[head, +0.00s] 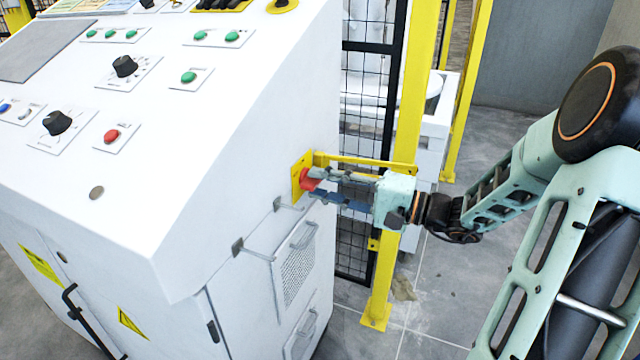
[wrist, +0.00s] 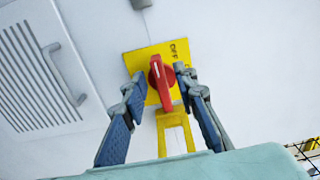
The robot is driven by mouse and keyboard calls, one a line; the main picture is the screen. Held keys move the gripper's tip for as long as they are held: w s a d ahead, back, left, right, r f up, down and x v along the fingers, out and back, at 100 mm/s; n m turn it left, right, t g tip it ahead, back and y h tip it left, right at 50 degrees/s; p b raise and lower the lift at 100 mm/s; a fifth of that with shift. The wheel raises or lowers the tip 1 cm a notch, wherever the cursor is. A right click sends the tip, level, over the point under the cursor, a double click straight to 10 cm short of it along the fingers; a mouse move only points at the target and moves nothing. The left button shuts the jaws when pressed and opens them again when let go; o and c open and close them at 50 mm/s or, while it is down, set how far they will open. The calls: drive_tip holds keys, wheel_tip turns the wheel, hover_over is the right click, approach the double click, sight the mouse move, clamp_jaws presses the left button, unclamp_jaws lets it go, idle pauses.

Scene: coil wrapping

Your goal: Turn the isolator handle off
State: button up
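The red isolator handle (head: 311,177) sits on a yellow plate (head: 299,168) on the side wall of the white cabinet. In the wrist view the handle (wrist: 162,82) stands nearly upright with a white mark near its top; "OFF" lettering shows on the plate (wrist: 140,60) to its upper right. My gripper (head: 318,184) is at the handle. In the wrist view my gripper (wrist: 160,83) is open, one finger on each side of the handle, with yellow plate visible in the gaps. I cannot tell how far the tips reach past the handle's face.
A yellow bar (head: 365,163) juts from the plate just above my fingers; it shows below the handle in the wrist view (wrist: 176,132). A vented cover with handles (head: 300,262) is below. A yellow post (head: 384,270) and mesh fence (head: 364,110) stand close behind the gripper.

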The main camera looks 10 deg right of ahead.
drive_tip(key=v, duration=1.1)
drive_tip(key=shift+d, duration=0.1)
